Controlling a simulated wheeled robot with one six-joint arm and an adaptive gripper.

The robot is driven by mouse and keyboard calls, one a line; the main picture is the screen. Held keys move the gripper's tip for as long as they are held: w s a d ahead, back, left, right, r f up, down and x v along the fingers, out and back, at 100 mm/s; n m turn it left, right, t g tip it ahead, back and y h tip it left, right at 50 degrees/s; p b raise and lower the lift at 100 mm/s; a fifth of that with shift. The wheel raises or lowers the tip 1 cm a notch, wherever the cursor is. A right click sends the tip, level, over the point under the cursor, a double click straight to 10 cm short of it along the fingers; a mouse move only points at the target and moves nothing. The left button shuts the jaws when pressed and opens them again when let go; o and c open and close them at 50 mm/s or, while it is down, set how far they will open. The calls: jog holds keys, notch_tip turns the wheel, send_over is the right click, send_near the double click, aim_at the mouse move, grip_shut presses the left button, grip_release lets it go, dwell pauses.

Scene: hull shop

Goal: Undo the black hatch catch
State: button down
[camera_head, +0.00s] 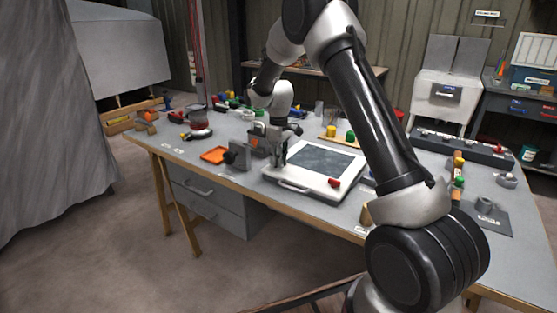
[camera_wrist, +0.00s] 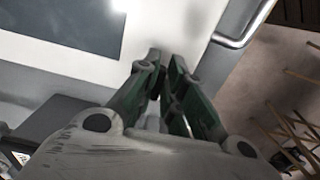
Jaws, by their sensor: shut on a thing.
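The hatch is a white-framed panel (camera_head: 345,173) with a dark grey pane, lying on the workbench. In the wrist view its white frame (camera_wrist: 175,22) fills the top. My gripper (camera_head: 279,162) points down at the hatch's left front corner. In the wrist view the fingers (camera_wrist: 160,62) come close together at the tips, over the frame beside the metal handle (camera_wrist: 238,38). The gripper is shut on the black hatch catch, which the fingers hide. A red catch (camera_head: 334,182) shows at the front right of the frame.
A long dark rail (camera_head: 462,146) lies at the right rear.

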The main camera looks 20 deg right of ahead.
jog(key=c, duration=1.5)
grip_release()
notch_tip(320, 180, up, 12)
